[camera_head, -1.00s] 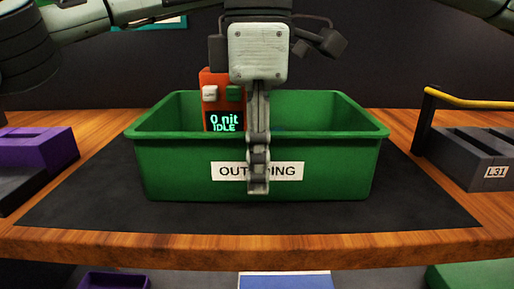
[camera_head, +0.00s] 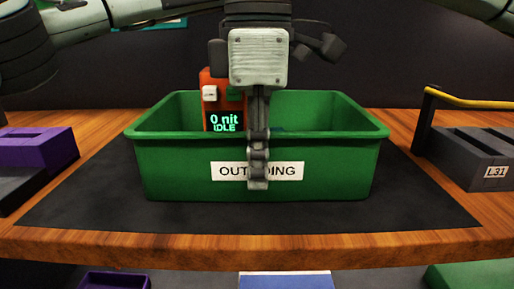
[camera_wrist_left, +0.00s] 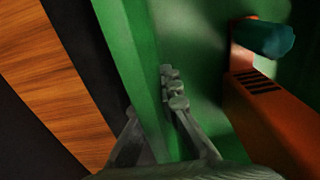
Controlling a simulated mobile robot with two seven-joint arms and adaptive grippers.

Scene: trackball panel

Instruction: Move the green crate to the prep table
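The green crate (camera_head: 330,165) stands level on the dark mat, its white label (camera_head: 230,171) facing me. The prep table is not identifiable.
An orange device (camera_head: 211,92) reading "0 nit IDLE" stands in the crate and shows near my left fingers (camera_wrist_left: 265,130). A purple bin (camera_head: 40,148) is at left. A grey rack (camera_head: 470,158) with a yellow bar is at right. Bare mat (camera_head: 420,205) surrounds the crate.

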